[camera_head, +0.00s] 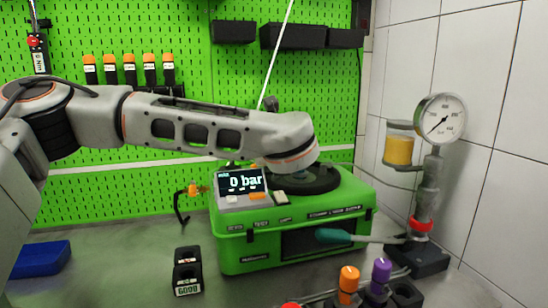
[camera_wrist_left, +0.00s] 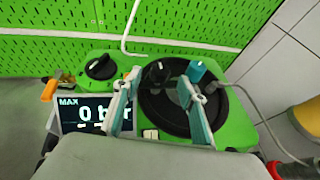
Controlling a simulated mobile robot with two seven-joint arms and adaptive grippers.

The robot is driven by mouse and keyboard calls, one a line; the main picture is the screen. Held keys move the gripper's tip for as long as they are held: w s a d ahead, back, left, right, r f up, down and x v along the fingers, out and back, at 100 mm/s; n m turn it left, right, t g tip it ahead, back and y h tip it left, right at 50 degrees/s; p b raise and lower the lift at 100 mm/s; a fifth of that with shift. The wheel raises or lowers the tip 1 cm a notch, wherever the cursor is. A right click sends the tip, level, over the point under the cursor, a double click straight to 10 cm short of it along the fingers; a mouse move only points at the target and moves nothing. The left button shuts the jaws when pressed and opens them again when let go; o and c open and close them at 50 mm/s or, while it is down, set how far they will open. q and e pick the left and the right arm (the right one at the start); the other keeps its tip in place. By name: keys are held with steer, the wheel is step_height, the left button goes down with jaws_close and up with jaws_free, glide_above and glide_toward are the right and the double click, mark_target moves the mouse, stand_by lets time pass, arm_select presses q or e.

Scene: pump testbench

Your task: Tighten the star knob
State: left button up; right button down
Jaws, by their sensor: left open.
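The green pump testbench (camera_head: 240,255) stands on the bench, with a display (camera_head: 240,181) reading 0 bar. My left arm reaches over it from the left, and its wrist hides the gripper in the head view. In the left wrist view my left gripper (camera_wrist_left: 158,79) is open, its two fingers apart over the black round lid (camera_wrist_left: 165,118). A small dark knob (camera_wrist_left: 158,70), which looks like the star knob, shows between the fingertips. I cannot tell whether they touch it. Another black knob (camera_wrist_left: 101,66) sits on the green housing to the left.
A pressure gauge (camera_head: 440,118) on a stand is to the right. Orange (camera_head: 349,279) and purple (camera_head: 381,271) knobs are in front, with a black block (camera_head: 187,271) and blue box (camera_head: 40,258) at left.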

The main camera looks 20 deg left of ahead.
arm_select(q)
steer(key=shift+x, duration=2.95)
steer(key=c, duration=1.1)
